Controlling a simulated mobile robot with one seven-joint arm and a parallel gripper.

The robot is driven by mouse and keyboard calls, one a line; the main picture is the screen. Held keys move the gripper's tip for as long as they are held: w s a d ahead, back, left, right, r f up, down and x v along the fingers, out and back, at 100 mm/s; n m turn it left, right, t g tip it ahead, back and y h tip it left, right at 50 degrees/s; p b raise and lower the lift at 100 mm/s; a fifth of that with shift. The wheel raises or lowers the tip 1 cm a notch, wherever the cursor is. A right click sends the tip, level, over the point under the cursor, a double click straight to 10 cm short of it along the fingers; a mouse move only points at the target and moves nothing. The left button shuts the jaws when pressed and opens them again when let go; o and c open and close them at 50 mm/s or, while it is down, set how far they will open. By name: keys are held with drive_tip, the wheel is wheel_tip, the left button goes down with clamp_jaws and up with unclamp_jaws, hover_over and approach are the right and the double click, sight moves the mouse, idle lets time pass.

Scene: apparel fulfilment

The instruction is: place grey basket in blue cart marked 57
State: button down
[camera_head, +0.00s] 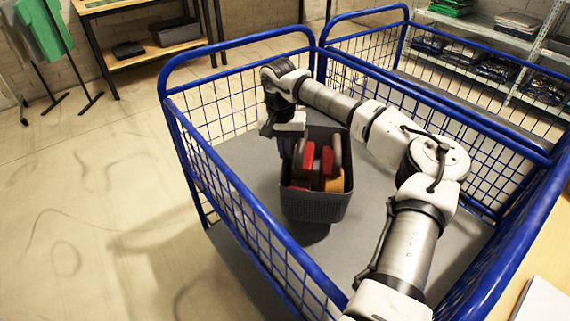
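The grey basket (316,206) is inside the blue wire cart (183,113), over its grey floor. It looks upright, with a dark shadow below it, and I cannot tell whether it touches the floor. It holds red, orange and brown items (318,165). My arm reaches over the cart from the right. My gripper (287,150) points down at the basket's left rim. The fingertips are hidden by the rim and contents, so I cannot see whether they grip it. The number 57 does not show on the cart.
A second blue cart (385,15) adjoins behind. Shelves of folded clothes (480,62) stand at the back right. A table with a grey bin (176,32) and a garment rack (45,30) are at the back left. The cart's grey floor (375,240) is clear around the basket.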

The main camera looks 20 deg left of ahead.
sight(284, 165)
drive_tip(key=shift+f, duration=2.9)
drive_tip(key=c, duration=1.7)
unclamp_jaws()
drive_tip(key=r, duration=0.8)
drive_tip(key=r+b, duration=0.1)
drive_tip(key=r, duration=0.3)
drive_tip(key=shift+a, duration=0.35)
drive_tip(key=shift+r, duration=0.1)
